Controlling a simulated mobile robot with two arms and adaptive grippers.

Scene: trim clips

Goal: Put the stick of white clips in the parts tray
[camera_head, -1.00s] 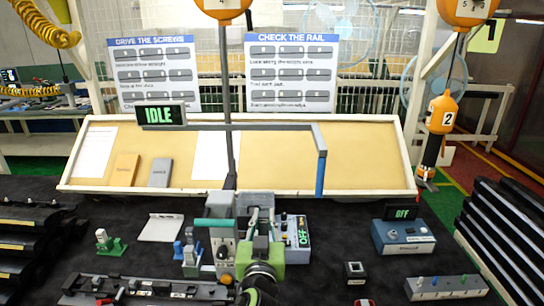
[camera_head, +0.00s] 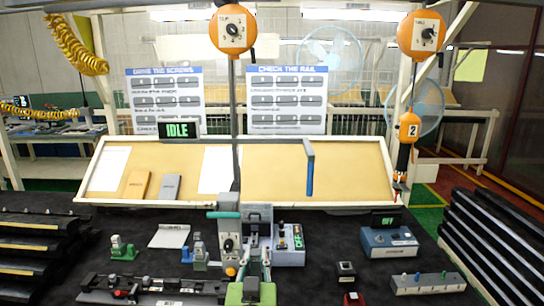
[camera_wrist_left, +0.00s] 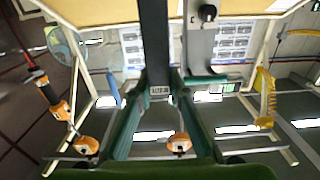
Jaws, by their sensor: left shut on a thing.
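My left gripper (camera_head: 254,258), with its green body, is at the bottom middle of the head view, in front of a grey fixture with a green handle (camera_head: 223,215) and a black knob. Its green fingers (camera_wrist_left: 158,125) also show in the left wrist view. I cannot pick out the stick of white clips. A flat pale tray-like piece (camera_head: 169,236) lies left of the fixture; I cannot tell if it is the parts tray. My right gripper is not in view.
A control box (camera_head: 389,241) reading OFF and a grey block with coloured pegs (camera_head: 428,284) stand at the right. A dark rail fixture (camera_head: 150,288) lies front left. Black racks flank both sides. A blue-ended bar (camera_head: 309,175) hangs above. Dark mat right of the fixture is partly clear.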

